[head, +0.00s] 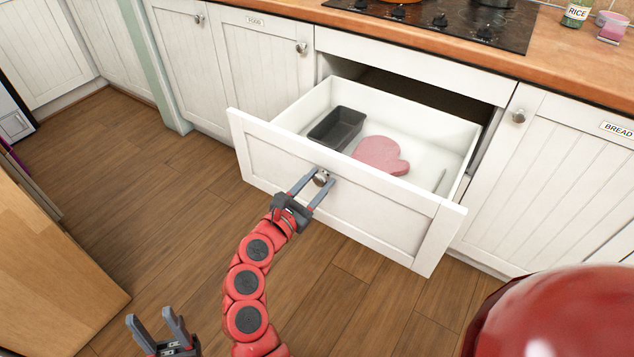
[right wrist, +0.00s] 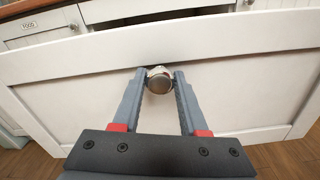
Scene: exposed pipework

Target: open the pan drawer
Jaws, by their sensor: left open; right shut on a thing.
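The white pan drawer (head: 345,192) stands pulled well out from under the hob, with its inside showing. It holds a dark loaf tin (head: 337,128) and a pink oven mitt (head: 381,155). My right gripper (head: 322,182) is shut on the round metal knob (right wrist: 159,82) at the middle of the drawer front (right wrist: 230,85). The knob sits between the two fingertips (right wrist: 159,79) in the right wrist view. My left gripper (head: 158,328) is open and empty, low at the left, above the floor and apart from the drawer.
White cupboards stand on both sides, the left one (head: 262,50) marked FOOD and the right one (head: 565,165) marked BREAD. A black hob (head: 440,20) is set in the wooden worktop. A wooden unit (head: 50,270) stands at the left. The floor (head: 170,200) before the cupboards is clear.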

